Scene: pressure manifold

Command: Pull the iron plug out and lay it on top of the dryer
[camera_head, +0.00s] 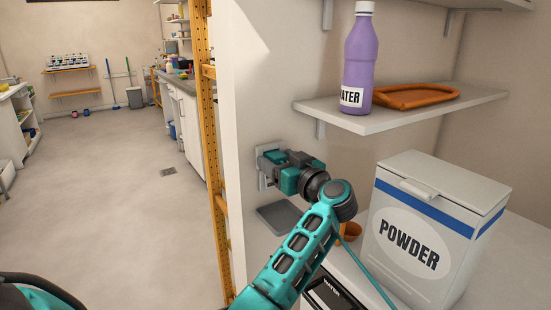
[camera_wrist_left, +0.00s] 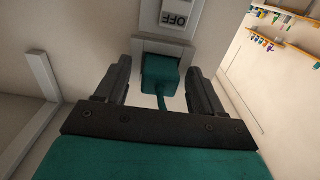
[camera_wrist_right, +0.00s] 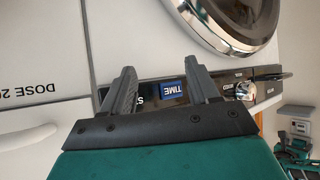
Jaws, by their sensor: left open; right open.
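My left gripper (camera_wrist_left: 160,68) is open around the plug, with a finger on each side and gaps visible between. My right gripper (camera_wrist_right: 160,66) is open and empty in front of a white appliance (camera_wrist_right: 130,35) with a round chrome-ringed door and a TIME label; I cannot tell whether this is the dryer.
A white powder box (camera_head: 415,235) stands right of my left arm. Above, a shelf (camera_head: 430,115) holds a purple bottle (camera_head: 358,65) and an orange tray (camera_head: 412,96). A flat grey pad (camera_head: 282,218) lies below the socket. A yellow post (camera_head: 203,120) stands left.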

